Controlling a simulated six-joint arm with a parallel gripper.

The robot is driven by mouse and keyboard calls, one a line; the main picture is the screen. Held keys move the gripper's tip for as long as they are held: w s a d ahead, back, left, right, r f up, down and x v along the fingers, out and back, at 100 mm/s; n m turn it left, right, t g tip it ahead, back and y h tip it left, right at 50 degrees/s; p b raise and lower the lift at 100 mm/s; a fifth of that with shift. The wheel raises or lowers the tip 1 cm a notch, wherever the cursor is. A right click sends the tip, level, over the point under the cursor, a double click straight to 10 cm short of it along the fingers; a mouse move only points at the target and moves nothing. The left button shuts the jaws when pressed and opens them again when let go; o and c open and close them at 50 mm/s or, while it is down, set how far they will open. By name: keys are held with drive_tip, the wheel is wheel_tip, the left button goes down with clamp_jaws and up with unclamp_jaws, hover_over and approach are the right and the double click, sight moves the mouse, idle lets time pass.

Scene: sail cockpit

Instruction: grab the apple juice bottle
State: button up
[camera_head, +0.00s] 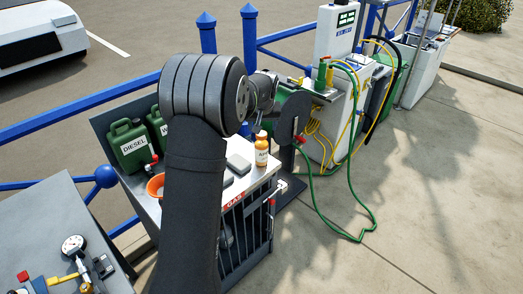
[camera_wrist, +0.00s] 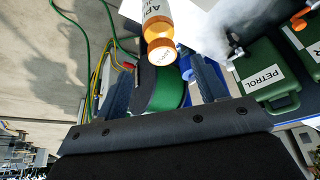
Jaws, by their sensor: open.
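The apple juice bottle (camera_head: 262,153) is orange with a white label and stands upright on the white top of the gas cage cabinet. In the wrist view the bottle (camera_wrist: 158,27) shows at the top, its label partly readable as "AP". My gripper (camera_wrist: 162,66) is open and empty. In the wrist view the bottle lies just past the fingertips, lined up between them; I see no contact. In the head view my arm hides much of the cabinet top, and the fingers cannot be made out.
Green cans, one marked DIESEL (camera_head: 134,146), stand at the cabinet's back left; a PETROL can (camera_wrist: 268,78) shows in the wrist view. A green hose reel (camera_wrist: 165,88) lies behind the fingers.

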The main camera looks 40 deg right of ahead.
sight(261, 134)
drive_tip(key=shift+w+d+x, duration=0.1)
drive_tip(key=shift+w+x, duration=0.05)
drive_tip(key=shift+x, duration=1.8)
drive_tip(key=shift+w+d+x, duration=0.1)
drive_tip(key=shift+w+x, duration=0.1)
drive_tip(key=shift+x, duration=1.75)
drive_tip(key=shift+r, duration=0.15)
drive_tip(key=shift+c, duration=0.5)
clamp_jaws()
